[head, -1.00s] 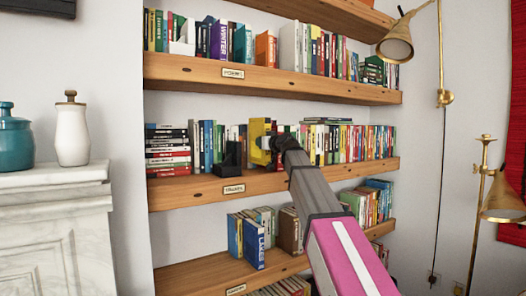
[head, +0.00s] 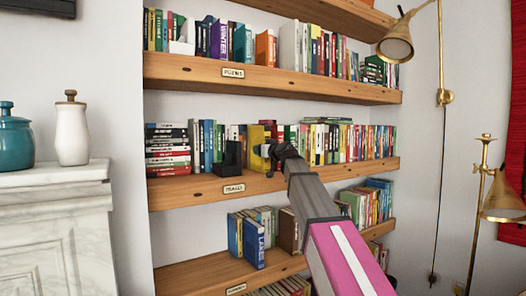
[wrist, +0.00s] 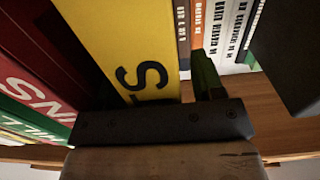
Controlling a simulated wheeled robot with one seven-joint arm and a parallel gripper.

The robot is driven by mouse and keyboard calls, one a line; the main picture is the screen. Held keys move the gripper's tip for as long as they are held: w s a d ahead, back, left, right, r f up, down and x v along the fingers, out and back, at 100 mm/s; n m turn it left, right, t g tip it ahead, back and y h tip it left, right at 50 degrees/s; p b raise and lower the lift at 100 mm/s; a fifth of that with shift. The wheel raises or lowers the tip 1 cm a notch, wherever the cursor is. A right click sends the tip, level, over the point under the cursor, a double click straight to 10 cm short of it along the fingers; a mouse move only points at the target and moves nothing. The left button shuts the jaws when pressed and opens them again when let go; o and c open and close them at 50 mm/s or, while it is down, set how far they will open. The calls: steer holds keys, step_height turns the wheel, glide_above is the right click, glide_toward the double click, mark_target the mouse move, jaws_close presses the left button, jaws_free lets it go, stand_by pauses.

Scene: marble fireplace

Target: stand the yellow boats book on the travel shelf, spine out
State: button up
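In the wrist view the yellow book (wrist: 125,45) shows a yellow face with black letters, close against the dark gripper body. My gripper (head: 276,154) is at the front of this book, at shelf level, and hides its lower right part. In the wrist view a dark, greenish finger-like part stands beside the book with a narrow gap. The other finger is not clear, so I cannot tell whether the grip is closed.
A black bookend (head: 232,156) stands just left of the yellow book and shows as a dark block (wrist: 290,50) in the wrist view. Dark red books (wrist: 35,95) crowd its other side. Stacked books (head: 167,150) lie at the shelf's left end.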

steer(key=shift+r, duration=0.15)
steer(key=v, duration=1.2)
steer(key=s+d+f+m+g+h, duration=0.1)
steer(key=d+f+g+h, duration=0.1)
steer(key=f, duration=1.1)
steer(key=s+d+f+m+g+h, duration=0.1)
steer(key=s+d+f+g, duration=0.15)
steer(key=f, duration=0.95)
steer(key=s+d+f+m+g+h, duration=0.1)
steer(key=d+f+g+h, duration=0.15)
steer(key=f, duration=1.05)
steer(key=s+d+f+m+g+h, duration=0.2)
steer(key=s+d+f+g, duration=0.2)
steer(key=s+f, duration=0.5)
steer(key=s+d+f+m+g+h, duration=0.1)
steer(key=s+d+f+g, duration=0.3)
steer(key=s+f, duration=0.6)
step_height(320, 180, down, 8)
steer(key=shift+s+d+r+m+h, duration=0.1)
steer(key=shift+s+d+m+h, duration=0.25)
steer(key=shift+d+h, duration=0.5)
